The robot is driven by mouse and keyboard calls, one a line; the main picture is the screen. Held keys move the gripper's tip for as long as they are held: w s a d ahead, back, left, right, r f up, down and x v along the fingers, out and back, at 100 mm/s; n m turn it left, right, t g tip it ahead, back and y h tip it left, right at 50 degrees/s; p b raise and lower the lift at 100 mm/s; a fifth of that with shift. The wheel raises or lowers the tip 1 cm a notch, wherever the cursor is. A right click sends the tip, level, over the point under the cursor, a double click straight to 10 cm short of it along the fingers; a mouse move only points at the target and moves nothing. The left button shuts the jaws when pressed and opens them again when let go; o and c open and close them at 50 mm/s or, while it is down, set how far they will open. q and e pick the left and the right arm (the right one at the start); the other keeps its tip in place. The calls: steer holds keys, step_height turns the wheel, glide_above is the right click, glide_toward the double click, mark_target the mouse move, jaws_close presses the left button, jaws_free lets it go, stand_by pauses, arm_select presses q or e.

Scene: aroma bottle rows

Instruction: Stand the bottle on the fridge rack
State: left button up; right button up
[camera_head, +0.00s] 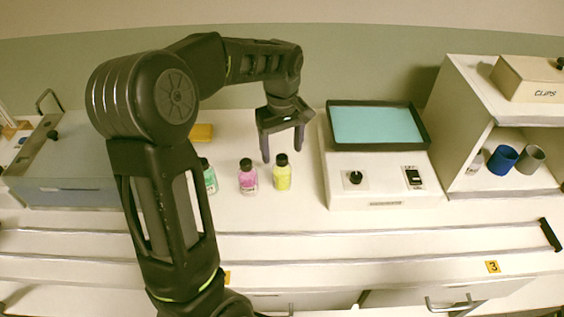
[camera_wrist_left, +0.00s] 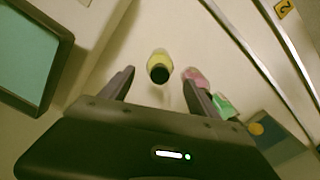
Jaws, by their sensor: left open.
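Three small bottles with black caps stand upright in a row on the white bench: a green one (camera_head: 210,181) partly hidden by my left arm, a pink one (camera_head: 248,182) and a yellow one (camera_head: 282,181). My left gripper (camera_head: 283,153) is open and empty, with its fingers pointing down close above and behind the yellow bottle. In the wrist view the yellow bottle (camera_wrist_left: 159,62) shows between the open fingers of the gripper, apart from both. The pink bottle (camera_wrist_left: 194,77) and green bottle (camera_wrist_left: 223,104) lie beyond one finger. I cannot make out a fridge rack.
A white device with a teal-topped tray (camera_head: 378,126) stands right of the bottles. A shelf unit (camera_head: 462,130) with a blue cup (camera_head: 502,160) and a grey cup (camera_head: 532,158) is at far right. A grey-blue box (camera_head: 70,193) with a handle stands left. Clear bench lies before the bottles.

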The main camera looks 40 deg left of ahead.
arm_select(q)
steer(key=shift+r, duration=1.8)
steer(key=shift+c, duration=0.3)
